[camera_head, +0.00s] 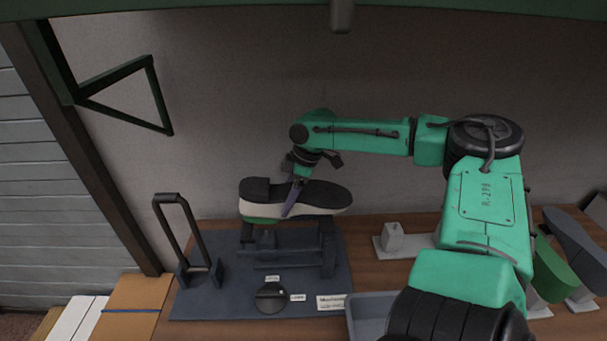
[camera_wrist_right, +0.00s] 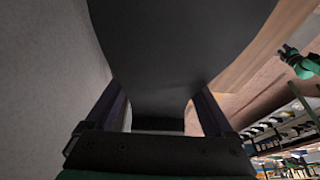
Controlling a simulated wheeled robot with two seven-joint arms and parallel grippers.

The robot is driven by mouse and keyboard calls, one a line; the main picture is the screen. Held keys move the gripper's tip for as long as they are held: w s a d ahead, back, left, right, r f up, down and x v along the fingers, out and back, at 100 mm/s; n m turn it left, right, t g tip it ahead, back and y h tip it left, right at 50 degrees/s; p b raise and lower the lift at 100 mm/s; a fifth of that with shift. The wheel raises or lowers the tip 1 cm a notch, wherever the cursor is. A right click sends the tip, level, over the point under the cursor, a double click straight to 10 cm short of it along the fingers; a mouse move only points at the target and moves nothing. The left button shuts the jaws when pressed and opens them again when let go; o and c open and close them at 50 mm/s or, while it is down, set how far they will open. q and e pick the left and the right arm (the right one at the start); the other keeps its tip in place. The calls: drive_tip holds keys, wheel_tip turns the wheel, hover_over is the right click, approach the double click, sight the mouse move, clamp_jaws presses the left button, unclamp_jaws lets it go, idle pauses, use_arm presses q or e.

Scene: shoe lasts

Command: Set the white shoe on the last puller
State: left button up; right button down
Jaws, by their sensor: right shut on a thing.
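The white shoe (camera_head: 326,207) is sole up, with its black sole (camera_head: 320,192) on top and a white band along its side. A green part shows under its left end. My right gripper (camera_head: 294,197) reaches down from above and is shut across the shoe's middle. In the right wrist view the dark sole (camera_wrist_right: 185,45) fills the space between the fingers. The last puller (camera_head: 328,252), a dark frame with posts, stands directly below the shoe on a dark base. I cannot tell whether the shoe touches it. My left gripper is out of view.
A tall dark handle loop (camera_head: 203,235) stands at the left of the dark base plate (camera_head: 215,300). A round black knob (camera_head: 271,297) and labels are at the front. A grey tray (camera_head: 370,308), a grey stand (camera_head: 392,240) and a green last (camera_head: 555,268) lie to the right.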

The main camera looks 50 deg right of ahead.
sight(295, 213)
drive_tip(key=shift+s+d+f+b, duration=0.2)
drive_tip(key=shift+d+f, duration=0.05)
drive_tip(key=shift+f, duration=0.35)
drive_tip(key=shift+s+d+f+b, duration=0.2)
drive_tip(key=shift+f, duration=0.35)
drive_tip(key=shift+s+d+f+b, duration=0.2)
drive_tip(key=shift+d+f, duration=0.05)
drive_tip(key=shift+f, duration=0.35)
drive_tip(key=shift+f+b, duration=0.1)
drive_tip(key=shift+b, duration=0.2)
drive_tip(key=shift+f+b, duration=0.6)
drive_tip(key=shift+f, duration=0.05)
drive_tip(key=shift+s+a+f, duration=0.2)
drive_tip(key=shift+f, duration=0.05)
